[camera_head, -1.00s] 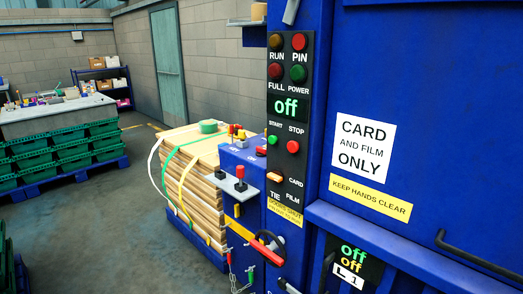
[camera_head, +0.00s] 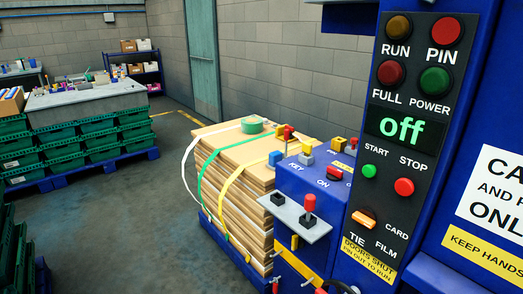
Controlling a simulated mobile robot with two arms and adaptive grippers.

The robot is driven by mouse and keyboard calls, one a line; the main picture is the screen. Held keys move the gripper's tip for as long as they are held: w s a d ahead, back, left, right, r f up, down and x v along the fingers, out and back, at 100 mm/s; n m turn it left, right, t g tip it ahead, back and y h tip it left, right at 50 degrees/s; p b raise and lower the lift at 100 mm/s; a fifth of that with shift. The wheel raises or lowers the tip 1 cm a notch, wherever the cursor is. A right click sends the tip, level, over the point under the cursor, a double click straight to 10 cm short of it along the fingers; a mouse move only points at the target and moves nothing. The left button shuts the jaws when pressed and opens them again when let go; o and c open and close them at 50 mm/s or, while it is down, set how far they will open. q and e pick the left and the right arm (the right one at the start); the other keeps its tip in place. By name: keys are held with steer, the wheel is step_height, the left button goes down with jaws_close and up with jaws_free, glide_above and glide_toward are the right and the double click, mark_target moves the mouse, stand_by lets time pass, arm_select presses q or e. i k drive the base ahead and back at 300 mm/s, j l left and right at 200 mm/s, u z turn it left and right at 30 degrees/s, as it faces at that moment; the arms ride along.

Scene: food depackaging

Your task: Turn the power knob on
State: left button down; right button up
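A dark green POWER lamp (camera_head: 436,80) is above the display. Neither of my grippers is in view.
A red-topped lever (camera_head: 309,203) stands on a grey bracket at the box's front. A strapped cardboard bale (camera_head: 235,185) lies beside the box. Green crates (camera_head: 110,140) on a blue pallet stand at the left. Grey floor between is clear.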

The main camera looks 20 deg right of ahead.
mark_target(333, 174)
steer(key=i+j, duration=0.15)
steer(key=i, duration=0.6)
steer(key=i+j, duration=0.15)
steer(key=i, duration=0.6)
steer(key=i+z, duration=0.2)
steer(key=z, duration=0.2)
steer(key=i+j+z, duration=0.15)
steer(key=z, duration=0.3)
steer(key=i+j+z, duration=0.25)
steer(key=z, duration=0.15)
steer(key=i+j+z, duration=0.15)
steer(key=z, duration=0.3)
